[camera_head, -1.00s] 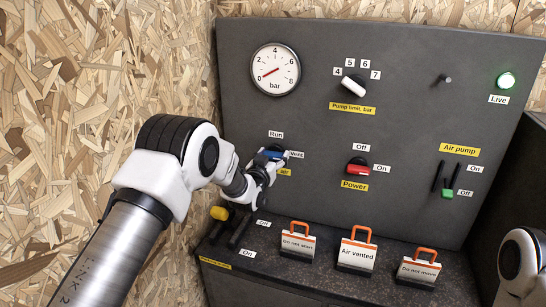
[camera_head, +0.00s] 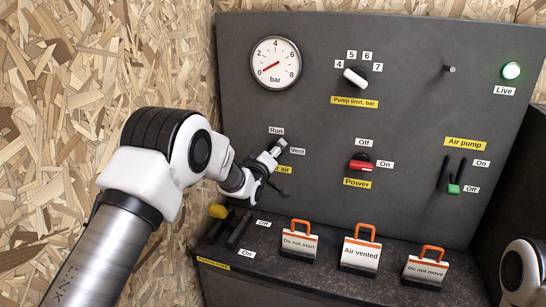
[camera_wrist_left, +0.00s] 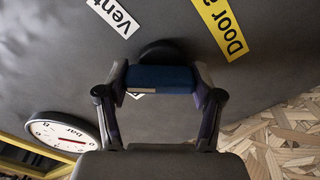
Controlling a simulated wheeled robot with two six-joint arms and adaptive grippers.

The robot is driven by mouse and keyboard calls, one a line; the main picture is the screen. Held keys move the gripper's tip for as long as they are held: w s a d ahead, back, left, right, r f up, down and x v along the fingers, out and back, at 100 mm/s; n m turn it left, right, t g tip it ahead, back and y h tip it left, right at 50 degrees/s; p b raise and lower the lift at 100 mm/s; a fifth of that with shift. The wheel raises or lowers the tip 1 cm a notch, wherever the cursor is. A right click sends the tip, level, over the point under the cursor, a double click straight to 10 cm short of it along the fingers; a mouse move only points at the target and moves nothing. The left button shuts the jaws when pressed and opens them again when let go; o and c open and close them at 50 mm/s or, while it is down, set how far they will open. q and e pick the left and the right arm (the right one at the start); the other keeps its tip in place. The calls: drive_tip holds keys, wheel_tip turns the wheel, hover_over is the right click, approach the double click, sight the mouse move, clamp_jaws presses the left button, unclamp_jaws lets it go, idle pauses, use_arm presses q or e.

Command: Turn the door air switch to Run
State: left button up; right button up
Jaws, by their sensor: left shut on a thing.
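The door air switch has a blue handle (camera_wrist_left: 160,79) on a round black base, seen in the left wrist view. My left gripper (camera_wrist_left: 157,85) is shut on this handle, one finger at each end. In the head view my left gripper (camera_head: 266,168) is at the panel's left side and hides the handle. The Run label (camera_head: 276,131) is above it and the Vent label (camera_head: 297,151) is to its upper right. The yellow door air label (camera_head: 284,169) is partly covered. Which label the handle points at cannot be told. My right gripper is out of view.
The gauge (camera_head: 276,64) reads near 0. The red power switch (camera_head: 361,162) is right of my left gripper. Several orange-handled signs, including Air vented (camera_head: 360,254), stand on the ledge below. A yellow-ended lever (camera_head: 218,211) is close under my left gripper. A chipboard wall is at left.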

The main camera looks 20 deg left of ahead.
use_arm(q)
drive_tip(key=n+b, duration=0.1)
drive_tip(key=n, duration=0.3)
drive_tip(key=shift+n, duration=0.3)
drive_tip(key=shift+a+n+b, duration=0.1)
drive_tip(key=shift+n+b, duration=0.5)
drive_tip(key=shift+n, duration=1.4)
drive_tip(key=o, duration=1.1)
drive_tip(key=shift+o, duration=0.2)
drive_tip(key=s, duration=1.2)
drive_tip(key=shift+a, duration=0.2)
